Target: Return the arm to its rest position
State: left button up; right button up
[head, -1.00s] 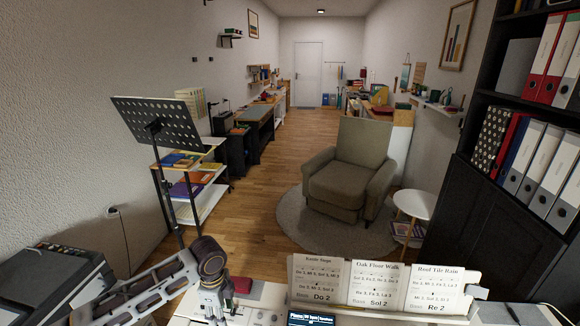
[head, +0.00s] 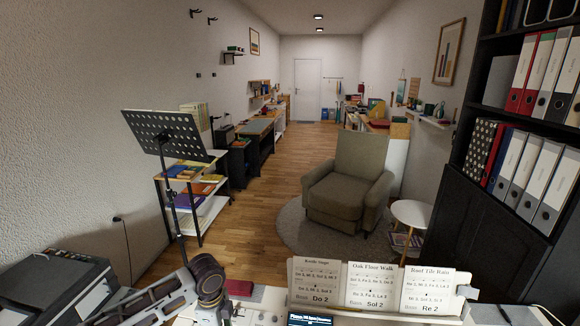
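My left arm comes in from the lower left, with its elbow or wrist joint (head: 207,277) above the left part of the white digital piano (head: 262,294). The gripper end of that arm is cut off by the bottom edge, so its fingers do not show. My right gripper is not in the head view. The piano's small dark display (head: 310,319) shows at the bottom edge, and its keys are out of view.
A black printer (head: 62,283) stands at the lower left beside my arm. A perforated black music stand (head: 165,136) rises behind it, before a shelf cart (head: 215,205). A dark bookcase (head: 480,225) stands right.

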pick_arm(q)
jog(key=s+d+f+n+t+h, duration=0.1)
jog(key=s+d+n+t+h, duration=0.15)
jog(key=s+d+n, duration=0.55)
jog(key=s+a+f+n+t+y, duration=0.1)
jog(key=s+a+n+y, duration=0.1)
jog(key=s+a+n, duration=0.85)
notch_tip(320, 180, down, 32)
jog(key=s+m+g, duration=0.1)
jog(key=s, duration=0.1)
jog(key=s+a+f, duration=0.2)
jog(key=s+f, duration=0.8)
jog(key=s, duration=0.1)
jog(key=s+a+f+g, duration=0.1)
jog(key=s+a+f, duration=0.1)
jog(key=s+f, duration=0.9)
jog(key=shift+s, duration=0.25)
dwell(0.7)
